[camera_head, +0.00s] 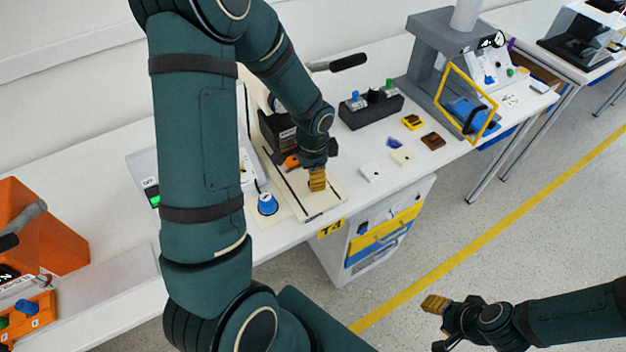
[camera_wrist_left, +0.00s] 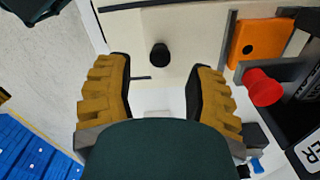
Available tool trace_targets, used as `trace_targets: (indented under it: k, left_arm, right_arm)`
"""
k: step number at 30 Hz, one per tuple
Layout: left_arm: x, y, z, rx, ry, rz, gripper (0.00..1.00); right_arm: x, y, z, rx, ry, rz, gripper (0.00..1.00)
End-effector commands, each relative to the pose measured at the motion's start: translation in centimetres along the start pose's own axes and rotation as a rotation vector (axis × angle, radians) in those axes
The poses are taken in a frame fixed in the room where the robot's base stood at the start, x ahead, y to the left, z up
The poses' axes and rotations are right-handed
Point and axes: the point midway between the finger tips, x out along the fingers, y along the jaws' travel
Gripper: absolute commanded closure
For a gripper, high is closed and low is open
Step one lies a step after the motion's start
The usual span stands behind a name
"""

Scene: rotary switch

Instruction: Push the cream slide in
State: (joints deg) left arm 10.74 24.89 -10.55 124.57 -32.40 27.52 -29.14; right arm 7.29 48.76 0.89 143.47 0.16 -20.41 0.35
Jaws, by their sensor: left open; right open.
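The cream slide (camera_wrist_left: 195,30) is a flat cream plate with a black round knob (camera_wrist_left: 159,55) in the left wrist view. In the head view a cream board (camera_head: 326,207) lies under my left gripper, partly hidden by the gripper and arm. My left gripper (camera_head: 318,180) is over it, with yellow ridged fingers. In the left wrist view the left gripper (camera_wrist_left: 163,78) is open, with the knob between and just beyond its fingertips; I cannot tell whether anything touches. My right gripper (camera_head: 436,304) is away from the table, over the floor at lower right.
An orange block (camera_wrist_left: 257,42) and a red knob (camera_wrist_left: 264,88) are beside the plate. A blue knob (camera_head: 267,204) stands left of the board. A dark switch box (camera_head: 370,108) and several small tiles are to the right. A grey press (camera_head: 440,50) stands farther right.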

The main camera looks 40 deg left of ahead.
Motion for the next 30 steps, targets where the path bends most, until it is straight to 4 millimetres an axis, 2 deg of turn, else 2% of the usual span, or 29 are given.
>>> trace_targets:
  k: [1,6,12,20,25,26,30]
  left_arm:
    - [-1.2,-0.1,-0.1,-0.001,0.005,-0.005,0.46]
    - [-4.7,-0.1,-0.1,0.0,0.005,-0.004,0.46]
    - [-7.4,0.0,-0.1,0.001,0.002,-0.002,0.46]
    - [-8.4,0.0,-0.1,0.001,0.001,0.0,0.46]
    - [-8.3,0.0,-0.1,0.001,0.001,0.0,0.46]
    - [-8.3,0.0,-0.1,0.001,0.001,0.0,0.46]
    - [-7.4,0.7,-0.7,-0.011,0.014,0.014,0.46]
  right_arm:
    - [0.0,0.0,0.0,0.0,0.0,0.0,0.53]
    - [0.0,0.0,0.0,0.0,0.0,0.0,0.53]
    - [0.0,0.0,0.0,0.0,0.0,0.0,0.53]
    - [0.0,0.0,0.0,0.0,0.0,0.0,0.53]
    - [0.0,0.0,0.0,0.0,0.0,0.0,0.53]
    - [0.0,0.0,0.0,0.0,0.0,0.0,0.47]
    - [0.0,0.0,0.0,0.0,0.0,0.0,0.47]
